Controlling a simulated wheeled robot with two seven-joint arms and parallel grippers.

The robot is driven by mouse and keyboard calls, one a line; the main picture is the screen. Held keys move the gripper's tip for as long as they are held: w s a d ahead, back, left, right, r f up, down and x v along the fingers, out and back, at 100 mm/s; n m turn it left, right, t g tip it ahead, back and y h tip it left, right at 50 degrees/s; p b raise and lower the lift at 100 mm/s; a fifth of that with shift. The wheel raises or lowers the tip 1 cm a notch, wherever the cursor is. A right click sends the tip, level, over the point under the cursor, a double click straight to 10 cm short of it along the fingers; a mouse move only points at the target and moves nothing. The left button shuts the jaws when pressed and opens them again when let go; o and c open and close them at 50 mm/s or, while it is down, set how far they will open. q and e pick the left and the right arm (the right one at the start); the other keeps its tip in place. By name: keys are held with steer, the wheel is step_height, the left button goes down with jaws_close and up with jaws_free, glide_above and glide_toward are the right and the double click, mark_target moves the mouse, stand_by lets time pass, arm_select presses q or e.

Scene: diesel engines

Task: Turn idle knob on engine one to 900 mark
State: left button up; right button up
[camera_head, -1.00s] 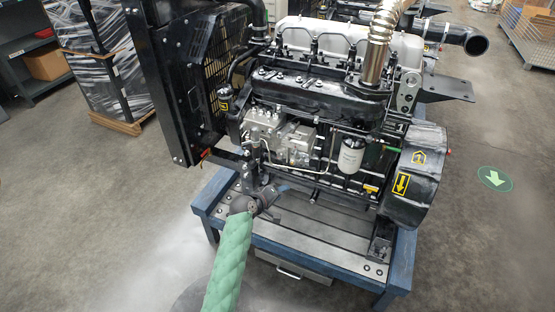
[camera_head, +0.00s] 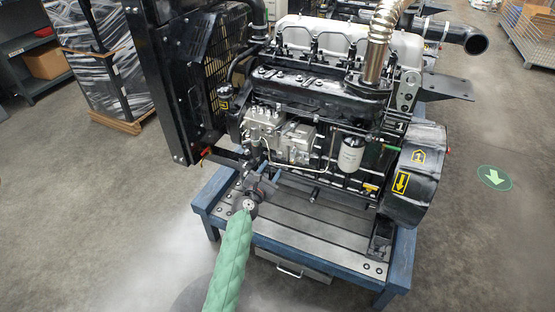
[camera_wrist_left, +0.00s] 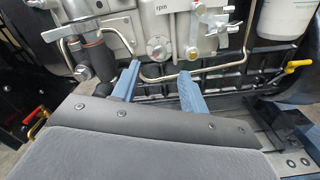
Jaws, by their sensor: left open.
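Engine one (camera_head: 330,110), marked with a yellow "1" label, stands on a blue-framed bench. In the left wrist view a round silver knob (camera_wrist_left: 157,45) with a red spot sits on the metal pump housing below an "rpm" label. Its scale marks are too small to read. A second round fitting (camera_wrist_left: 192,53) is to its right. My left gripper (camera_wrist_left: 158,84) is open and empty, its two blue fingers pointing at the housing, with the knob between and beyond the tips. In the head view my left gripper (camera_head: 256,170) is in front of the pump and mostly hidden by my wrist. My right gripper is not in view.
A thin metal pipe (camera_wrist_left: 200,72) runs below the knob, close to the fingertips. A dark hose (camera_wrist_left: 97,55) is to the left. A white filter (camera_head: 351,154) hangs to the right of the pump. The bench top (camera_head: 300,215) is clear in front.

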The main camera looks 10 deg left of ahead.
mark_target(279, 156)
arm_select(q)
steer(key=x, duration=0.4)
steer(key=shift+w+p, duration=0.3)
steer(key=shift+w, duration=0.1)
steer(key=shift+x, duration=1)
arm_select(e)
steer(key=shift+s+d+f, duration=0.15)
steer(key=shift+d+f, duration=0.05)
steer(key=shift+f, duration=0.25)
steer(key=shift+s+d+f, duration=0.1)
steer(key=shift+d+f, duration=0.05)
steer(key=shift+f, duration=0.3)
arm_select(q)
jaws_close()
